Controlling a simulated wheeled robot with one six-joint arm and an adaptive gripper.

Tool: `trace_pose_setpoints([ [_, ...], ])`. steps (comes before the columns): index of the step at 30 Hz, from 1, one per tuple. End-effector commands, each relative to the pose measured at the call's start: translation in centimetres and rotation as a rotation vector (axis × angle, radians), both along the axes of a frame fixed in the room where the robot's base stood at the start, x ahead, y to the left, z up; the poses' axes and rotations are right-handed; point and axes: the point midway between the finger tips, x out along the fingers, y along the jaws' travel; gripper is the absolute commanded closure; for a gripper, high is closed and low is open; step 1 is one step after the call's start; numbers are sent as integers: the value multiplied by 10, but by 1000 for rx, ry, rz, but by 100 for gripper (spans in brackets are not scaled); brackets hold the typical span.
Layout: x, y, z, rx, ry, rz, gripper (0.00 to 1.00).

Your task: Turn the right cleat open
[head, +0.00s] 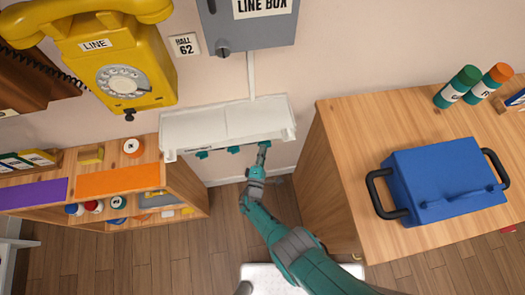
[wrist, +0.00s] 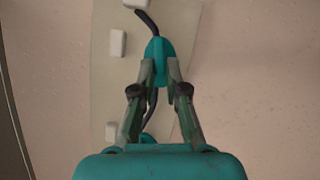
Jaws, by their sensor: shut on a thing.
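A white wall box (head: 225,125) hangs on the wall, with teal cleats along its lower edge. The left cleat (head: 203,154) and the middle cleat (head: 233,150) stand clear of my arm. My gripper (head: 262,155) is at the right end of this edge, over the right cleat, which it mostly hides in the head view. In the wrist view my gripper (wrist: 160,74) has its two fingers on either side of a teal cleat (wrist: 159,48) and is shut on it. A dark cord (wrist: 148,20) runs up from the cleat and also shows below it, between the fingers.
A wooden cabinet (head: 340,190) with a blue case (head: 440,180) on it stands right of my arm. A low shelf unit (head: 185,180) stands left. A yellow dial phone (head: 125,75) and a grey line box (head: 245,30) hang above. White blocks (wrist: 118,43) sit beside the cord.

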Motion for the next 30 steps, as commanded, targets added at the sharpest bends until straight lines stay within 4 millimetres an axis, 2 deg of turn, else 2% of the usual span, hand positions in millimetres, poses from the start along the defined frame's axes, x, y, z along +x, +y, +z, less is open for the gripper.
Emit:
trace_pose_setpoints([
  [13,0,-1,0,-3,-2,-3,100],
  [14,0,-1,0,-3,-2,-3,80],
  [16,0,-1,0,-3,-2,-3,63],
  [26,-1,0,0,-3,-2,-1,62],
  [30,-9,2,-1,-4,-2,0,62],
])
